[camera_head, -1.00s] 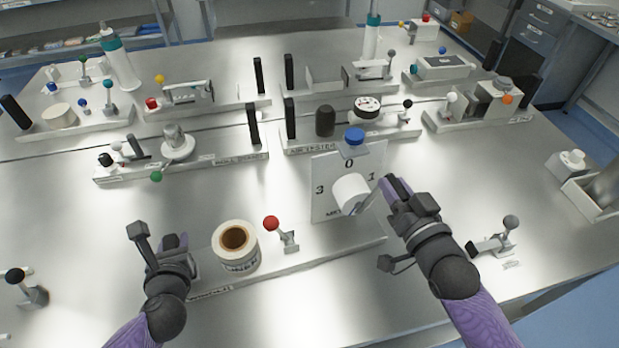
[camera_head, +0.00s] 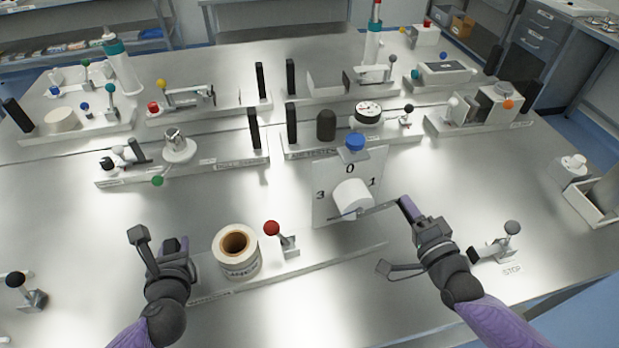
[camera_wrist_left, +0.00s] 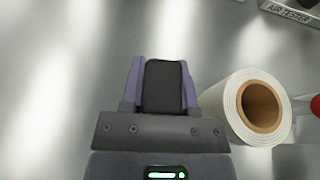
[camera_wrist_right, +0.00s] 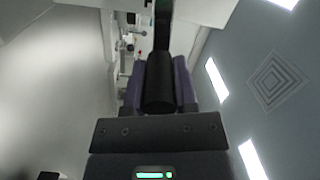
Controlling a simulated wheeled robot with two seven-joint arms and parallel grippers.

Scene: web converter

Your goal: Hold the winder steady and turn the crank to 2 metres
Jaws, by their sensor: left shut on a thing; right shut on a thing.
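The winder's long base (camera_head: 320,262) lies at the front of the table. It carries a white roll (camera_head: 237,252), a red-knobbed lever (camera_head: 272,228) and an upright dial plate (camera_head: 330,180) with 0 at top, 1 at right and 3 at left. A white drum (camera_head: 352,197) sits before the plate, hiding its lower part. The thin crank arm (camera_head: 378,210) points right, near level. My right gripper (camera_head: 408,210) is shut on the crank's black handle (camera_wrist_right: 160,80). My left gripper (camera_head: 172,248) is shut on a black grip (camera_wrist_left: 162,85) at the winder's left end.
A grey-knobbed lever (camera_head: 511,228) marked STOP stands right of my right gripper. A black-knobbed lever (camera_head: 15,280) is at far left. Several other devices line the table behind, including the air tester (camera_head: 345,145).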

